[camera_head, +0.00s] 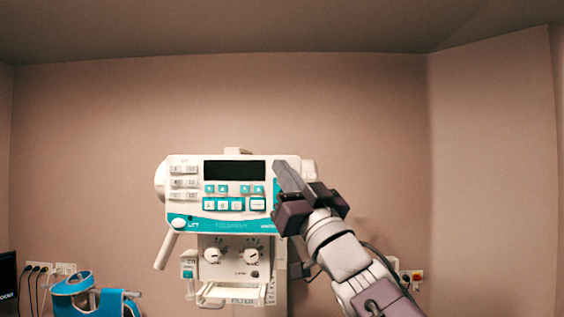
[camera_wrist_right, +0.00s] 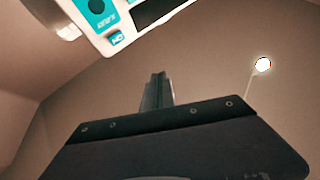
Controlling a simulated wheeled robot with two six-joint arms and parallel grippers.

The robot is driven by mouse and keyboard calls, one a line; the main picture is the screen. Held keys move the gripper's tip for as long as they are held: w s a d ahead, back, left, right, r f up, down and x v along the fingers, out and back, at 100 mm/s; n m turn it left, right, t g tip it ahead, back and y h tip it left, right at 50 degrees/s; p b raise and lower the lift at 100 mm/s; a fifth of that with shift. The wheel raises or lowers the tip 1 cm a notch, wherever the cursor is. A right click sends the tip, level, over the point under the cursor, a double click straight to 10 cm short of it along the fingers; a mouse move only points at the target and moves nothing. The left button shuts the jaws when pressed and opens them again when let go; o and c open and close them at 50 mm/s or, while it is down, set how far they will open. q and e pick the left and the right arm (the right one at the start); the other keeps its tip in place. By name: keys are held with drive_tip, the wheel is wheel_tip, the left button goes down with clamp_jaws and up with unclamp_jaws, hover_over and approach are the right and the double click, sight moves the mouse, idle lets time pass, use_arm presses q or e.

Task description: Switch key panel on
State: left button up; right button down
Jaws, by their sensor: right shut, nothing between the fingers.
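The key panel (camera_head: 222,218) is a white box with a dark blank display (camera_head: 234,170), teal and white keys and a teal strip along its lower front. It stands in the middle of the head view. My right gripper (camera_head: 282,170) is shut and empty at the panel's right end, and it hides part of that end. In the right wrist view the closed fingers (camera_wrist_right: 157,88) point toward the panel (camera_wrist_right: 112,22), whose corner shows at the top. Whether the fingers touch the panel cannot be told. My left gripper is not in view.
Below the panel is a white unit with two knobs (camera_head: 233,256) and a lower tray-like frame. A white handle (camera_head: 166,250) hangs at the left. A blue padded item (camera_head: 90,297) is at lower left. Wall sockets (camera_head: 410,276) are at right. The wall above is clear.

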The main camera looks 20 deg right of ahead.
drive_tip(key=w+d+p, duration=0.3)
drive_tip(key=w+p, duration=0.1)
drive_tip(key=w, duration=0.5)
drive_tip(key=shift+f, duration=0.15)
drive_tip(key=shift+w, duration=0.1)
idle(0.4)
idle(0.4)
idle(1.0)
drive_tip(key=shift+w+d+p, duration=0.1)
drive_tip(key=shift+w+p, duration=0.2)
drive_tip(key=shift+w, duration=0.1)
